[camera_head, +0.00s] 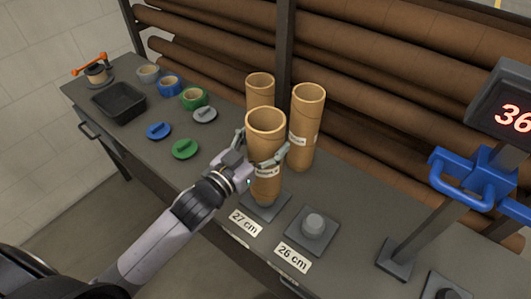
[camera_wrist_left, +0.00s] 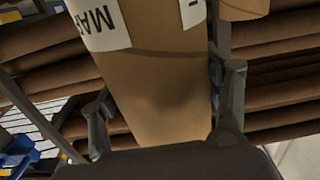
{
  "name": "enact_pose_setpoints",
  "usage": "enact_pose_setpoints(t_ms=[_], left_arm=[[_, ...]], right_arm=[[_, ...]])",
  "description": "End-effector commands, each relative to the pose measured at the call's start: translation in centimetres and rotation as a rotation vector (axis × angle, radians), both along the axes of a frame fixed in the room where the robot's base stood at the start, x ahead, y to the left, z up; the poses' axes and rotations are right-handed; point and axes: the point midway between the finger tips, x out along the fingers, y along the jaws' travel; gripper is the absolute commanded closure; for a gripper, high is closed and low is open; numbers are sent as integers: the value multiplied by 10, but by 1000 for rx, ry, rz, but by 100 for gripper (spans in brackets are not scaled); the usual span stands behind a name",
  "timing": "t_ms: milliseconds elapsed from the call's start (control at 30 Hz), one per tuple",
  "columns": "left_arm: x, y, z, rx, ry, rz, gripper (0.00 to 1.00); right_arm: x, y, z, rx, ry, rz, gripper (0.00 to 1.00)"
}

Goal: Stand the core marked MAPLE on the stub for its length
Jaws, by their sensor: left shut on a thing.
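My left gripper (camera_head: 262,150) is shut around a tan cardboard core (camera_head: 266,123), which it holds upright. In the left wrist view the core (camera_wrist_left: 165,75) fills the space between the fingers (camera_wrist_left: 165,100), and its white label (camera_wrist_left: 98,22) shows the letters MA, with the rest cut off. The core's lower end is directly over the plate (camera_head: 278,209) behind the 27 cm sign (camera_head: 245,223). I cannot tell whether it rests fully on that stub, which it hides.
Two more cores stand close behind, one at the right (camera_head: 306,130) and one at the back (camera_head: 260,85). A black tray (camera_head: 118,101), coloured rings and flat caps (camera_head: 184,149) lie to the left. A blue-handled stand (camera_head: 470,180) with a red-digit display (camera_head: 515,120) is on the right.

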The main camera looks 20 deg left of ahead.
Motion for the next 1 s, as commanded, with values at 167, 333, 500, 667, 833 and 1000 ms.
enact_pose_setpoints(t_ms=[167, 333, 500, 667, 833, 1000], left_arm=[[0, 0, -22, -2, 2, 0, 89], [0, 0, -41, -2, -2, 0, 89], [0, -1, -43, -1, -4, -1, 89], [0, 0, -44, -1, -4, -1, 89], [0, 0, -47, 0, 0, -1, 24], [0, 0, -47, 0, 0, -1, 13]], right_arm=[[2, -1, 0, -1, -3, 1, 60], [2, -5, 1, -6, -3, 2, 60], [2, -8, 1, -10, -4, 3, 60], [2, -9, 0, -10, -4, 3, 60], [3, -9, -1, -10, -4, 3, 60], [3, -8, -1, -10, -4, 3, 60]])
